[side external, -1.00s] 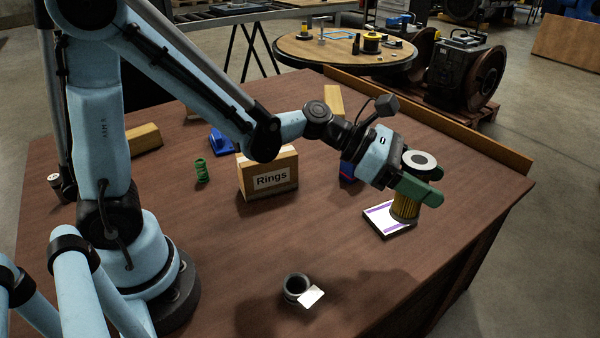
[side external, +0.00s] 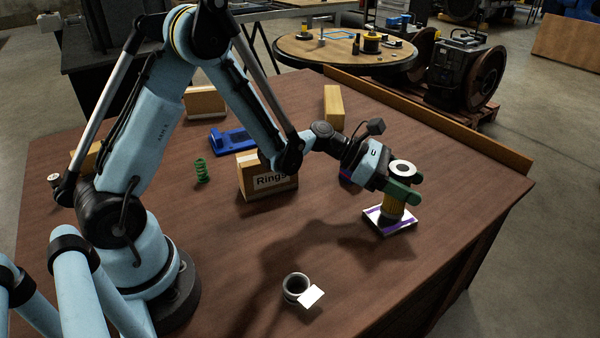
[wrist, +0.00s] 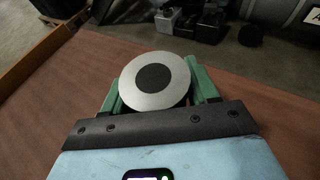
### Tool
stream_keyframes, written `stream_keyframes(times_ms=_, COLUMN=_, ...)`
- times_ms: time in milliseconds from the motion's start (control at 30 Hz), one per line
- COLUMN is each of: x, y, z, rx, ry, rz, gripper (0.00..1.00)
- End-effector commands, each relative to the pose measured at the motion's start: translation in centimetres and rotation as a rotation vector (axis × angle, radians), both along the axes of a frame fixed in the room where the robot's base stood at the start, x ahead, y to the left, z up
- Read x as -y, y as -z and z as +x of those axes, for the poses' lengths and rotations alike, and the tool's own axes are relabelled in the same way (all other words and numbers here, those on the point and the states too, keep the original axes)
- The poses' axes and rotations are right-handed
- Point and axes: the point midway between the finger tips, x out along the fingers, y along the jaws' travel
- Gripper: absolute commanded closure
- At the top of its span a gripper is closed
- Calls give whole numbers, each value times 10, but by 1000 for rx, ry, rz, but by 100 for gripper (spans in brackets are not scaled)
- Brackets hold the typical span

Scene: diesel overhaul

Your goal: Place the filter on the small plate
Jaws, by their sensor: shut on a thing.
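The filter (side external: 394,208) is a yellowish pleated cylinder with a white ring-shaped top and dark centre. It is upright over the small plate (side external: 406,227), a white square with purple stripes, at the right part of the table. My gripper (side external: 404,196) is shut on the filter, with green fingers on either side. In the side view I cannot tell whether the filter's base touches the plate. In the wrist view the filter's top (wrist: 153,78) lies between the green fingers (wrist: 156,90); the plate is hidden there.
A box labelled Rings (side external: 268,178) stands left of my gripper. A green spring (side external: 201,170), a blue part (side external: 232,141) and a wooden block (side external: 333,107) stand farther back. A wooden ledge (side external: 430,117) edges the table.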

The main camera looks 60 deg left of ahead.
Motion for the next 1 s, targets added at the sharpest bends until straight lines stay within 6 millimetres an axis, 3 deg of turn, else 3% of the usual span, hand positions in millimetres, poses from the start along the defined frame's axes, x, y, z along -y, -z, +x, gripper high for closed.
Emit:
stream_keyframes(times_ms=133, x=0, y=11, z=0, rx=1, ry=0, rz=-1, gripper=75)
stream_keyframes(times_ms=567, x=0, y=16, z=0, rx=0, ry=0, rz=0, gripper=75)
stream_keyframes(times_ms=600, x=0, y=15, z=0, rx=0, ry=0, rz=0, gripper=35)
stream_keyframes(times_ms=700, x=0, y=15, z=0, rx=0, ry=0, rz=0, gripper=20)
stream_keyframes(times_ms=733, x=0, y=15, z=0, rx=0, ry=0, rz=0, gripper=16)
stream_keyframes(times_ms=1000, x=0, y=15, z=0, rx=0, ry=0, rz=0, gripper=16)
